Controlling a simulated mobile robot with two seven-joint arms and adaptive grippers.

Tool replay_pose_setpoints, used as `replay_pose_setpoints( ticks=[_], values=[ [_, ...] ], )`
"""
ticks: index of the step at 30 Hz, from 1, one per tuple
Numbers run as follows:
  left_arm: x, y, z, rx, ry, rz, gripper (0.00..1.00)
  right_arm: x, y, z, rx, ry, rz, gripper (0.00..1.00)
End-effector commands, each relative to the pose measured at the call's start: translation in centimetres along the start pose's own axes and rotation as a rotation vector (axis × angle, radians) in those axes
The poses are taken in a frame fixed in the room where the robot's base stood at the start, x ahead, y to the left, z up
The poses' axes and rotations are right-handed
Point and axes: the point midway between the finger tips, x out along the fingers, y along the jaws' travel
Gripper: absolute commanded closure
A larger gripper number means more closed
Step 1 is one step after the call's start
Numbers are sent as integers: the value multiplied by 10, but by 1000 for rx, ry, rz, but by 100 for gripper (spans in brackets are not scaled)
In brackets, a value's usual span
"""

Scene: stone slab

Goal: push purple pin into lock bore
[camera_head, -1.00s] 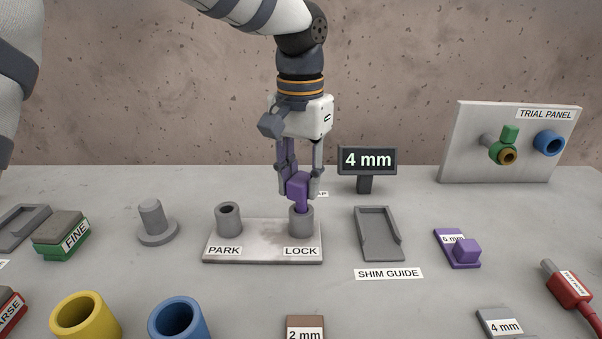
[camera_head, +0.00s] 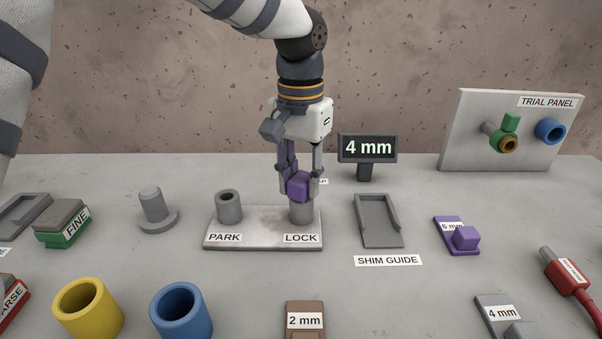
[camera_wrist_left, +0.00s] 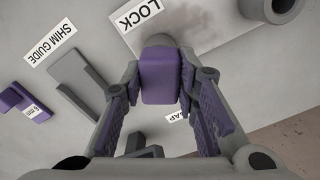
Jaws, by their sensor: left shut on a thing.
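The purple pin (camera_head: 299,187) is upright at the LOCK bore (camera_head: 301,213), the grey socket at the right end of the base plate (camera_head: 262,240). Only its block-shaped head shows above the socket; the shank is hidden. My left gripper (camera_head: 300,184) comes from above and is shut on the pin's head, its fingertips just above the socket rim. In the left wrist view the purple head (camera_wrist_left: 160,76) sits between the two fingers, over the plate by the LOCK label. My right gripper is not in view.
The empty PARK socket (camera_head: 229,206) stands at the plate's left end. A grey flanged peg (camera_head: 152,207) is farther left. The shim guide (camera_head: 378,221) and the 4 mm display (camera_head: 367,148) stand to the right.

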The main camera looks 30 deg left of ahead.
Motion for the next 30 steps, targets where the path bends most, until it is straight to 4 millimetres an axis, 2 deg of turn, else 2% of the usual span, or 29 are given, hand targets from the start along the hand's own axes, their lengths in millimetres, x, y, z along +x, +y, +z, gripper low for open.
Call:
replay_pose_setpoints(
  ticks=[3,4,6,7,17,20,27,30],
  values=[
    [2,0,0,0,0,0,100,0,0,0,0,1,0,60],
    [2,0,0,0,1,0,68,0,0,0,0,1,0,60],
    [2,0,0,0,1,0,52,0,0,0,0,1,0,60],
    [2,0,0,0,1,0,49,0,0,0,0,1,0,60],
    [-2,0,0,-1,2,-1,49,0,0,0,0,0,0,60],
    [-21,0,-1,0,6,-2,49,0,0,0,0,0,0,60],
    [-86,0,-1,-1,6,-1,49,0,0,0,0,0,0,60],
    [-104,0,-1,0,4,-2,49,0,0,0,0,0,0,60]
  ],
)
